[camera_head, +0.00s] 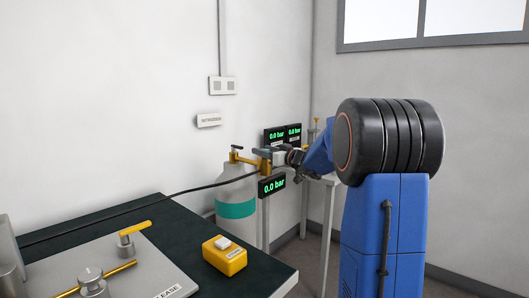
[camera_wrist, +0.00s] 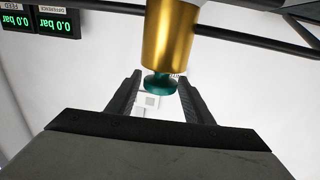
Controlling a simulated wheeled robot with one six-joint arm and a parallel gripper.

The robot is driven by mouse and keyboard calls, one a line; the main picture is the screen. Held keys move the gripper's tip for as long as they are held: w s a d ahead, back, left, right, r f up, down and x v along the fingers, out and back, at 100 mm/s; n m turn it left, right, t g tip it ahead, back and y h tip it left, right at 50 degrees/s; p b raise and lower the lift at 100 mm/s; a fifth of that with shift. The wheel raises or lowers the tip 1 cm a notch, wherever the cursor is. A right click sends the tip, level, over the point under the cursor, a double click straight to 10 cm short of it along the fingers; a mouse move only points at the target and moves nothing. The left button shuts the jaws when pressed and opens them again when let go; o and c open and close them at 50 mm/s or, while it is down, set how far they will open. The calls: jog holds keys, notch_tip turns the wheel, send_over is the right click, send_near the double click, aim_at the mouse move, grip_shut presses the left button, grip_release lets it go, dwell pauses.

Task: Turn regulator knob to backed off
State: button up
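The regulator (camera_wrist: 168,35) shows in the wrist view as a brass cylinder with a dark teal knob (camera_wrist: 160,84) at its end. My gripper (camera_wrist: 159,80) is open, with one finger on each side of the knob. The fingers look slightly apart from it; contact cannot be told. In the head view my gripper (camera_head: 287,157) is beside the brass regulator fitting (camera_head: 262,154) on top of the grey gas cylinder (camera_head: 238,180). The knob is hidden there. Its turned position cannot be read.
Displays read 0.0 bar, with one in front (camera_head: 272,187) and two behind (camera_head: 275,136). A dark hose (camera_head: 190,189) runs from the cylinder over the bench (camera_head: 150,212). The bench holds a yellow box (camera_head: 225,257) and a plate with a yellow-handled valve (camera_head: 130,235).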

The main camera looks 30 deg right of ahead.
jog(key=c, duration=0.6)
jog(key=shift+c, duration=0.2)
jog(key=shift+n+y, duration=0.3)
jog(key=shift+y, duration=0.1)
jog(key=n+g+y, duration=0.1)
jog(key=y, duration=0.1)
jog(key=shift+d+n+y, duration=0.15)
jog(key=shift+n+y, duration=0.25)
jog(key=n+g+y, duration=0.4)
jog(key=y, duration=0.1)
jog(key=shift+y, duration=0.4)
jog(key=n+g+y, duration=0.3)
jog(key=n+g, duration=0.1)
jog(key=g, duration=0.1)
jog(key=shift+n+g, duration=0.4)
jog(key=shift+n+g+y, duration=0.7)
jog(key=shift+n+g, duration=0.4)
jog(key=shift+g, duration=0.9)
